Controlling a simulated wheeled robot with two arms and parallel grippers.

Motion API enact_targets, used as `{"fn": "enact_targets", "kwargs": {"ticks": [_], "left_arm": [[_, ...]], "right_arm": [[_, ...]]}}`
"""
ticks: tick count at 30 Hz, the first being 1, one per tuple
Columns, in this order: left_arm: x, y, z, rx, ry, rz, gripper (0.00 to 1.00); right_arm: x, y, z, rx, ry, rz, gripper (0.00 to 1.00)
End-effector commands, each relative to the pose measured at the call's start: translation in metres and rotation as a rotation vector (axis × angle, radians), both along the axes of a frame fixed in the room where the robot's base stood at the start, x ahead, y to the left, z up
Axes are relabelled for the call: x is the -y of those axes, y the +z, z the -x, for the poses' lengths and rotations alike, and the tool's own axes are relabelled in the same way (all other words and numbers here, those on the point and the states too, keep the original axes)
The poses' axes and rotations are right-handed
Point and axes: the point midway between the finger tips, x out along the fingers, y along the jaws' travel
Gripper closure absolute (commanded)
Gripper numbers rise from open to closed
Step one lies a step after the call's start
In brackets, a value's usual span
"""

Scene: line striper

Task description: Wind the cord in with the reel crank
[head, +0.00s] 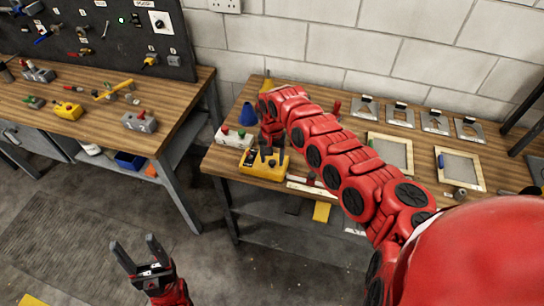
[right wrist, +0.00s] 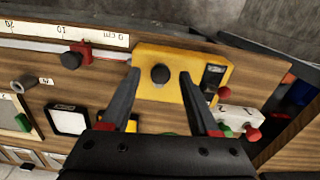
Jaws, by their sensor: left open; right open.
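A yellow box (head: 250,168) sits near the front left edge of the right bench. The right wrist view shows it close up (right wrist: 205,65), with a round black knob (right wrist: 160,74) on top; this looks like the reel crank. A thin grey cord (right wrist: 112,54) seems to run from the box along a white ruler (right wrist: 40,32) to a red block with a black knob (right wrist: 77,57). My right gripper (head: 266,150) is open above the box. In the right wrist view its fingers (right wrist: 159,78) stand either side of the knob; contact cannot be told. My left gripper (head: 134,243) is open and empty over the floor.
Framed panels (head: 390,152) and metal plates (head: 400,116) lie further right. A left bench (head: 75,85) holds tools; floor between benches is clear.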

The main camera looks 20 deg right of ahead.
Motion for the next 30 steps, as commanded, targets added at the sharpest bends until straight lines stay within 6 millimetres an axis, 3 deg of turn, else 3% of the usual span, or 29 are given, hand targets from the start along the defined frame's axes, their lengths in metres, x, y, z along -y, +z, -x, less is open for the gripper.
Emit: {"fn": "enact_targets", "kwargs": {"ticks": [3, 12, 14, 30], "left_arm": [[0.0000, -0.0002, 0.0000, 0.000, 0.000, 0.000, 0.38], [0.0000, -0.0002, 0.0000, 0.000, 0.000, 0.000, 0.38], [0.0000, -0.0002, 0.0000, 0.000, 0.000, 0.000, 0.38], [0.0000, -0.0033, -0.0001, 0.000, 0.000, 0.000, 0.38]], "right_arm": [[-0.0002, -0.0001, 0.0000, 0.000, 0.000, 0.000, 0.38], [-0.0004, 0.0001, 0.0000, 0.000, 0.001, 0.000, 0.92], [-0.0004, 0.0001, 0.0000, 0.000, 0.001, 0.000, 1.00], [0.0016, -0.0004, 0.0010, 0.000, 0.095, -0.001, 1.00]]}}
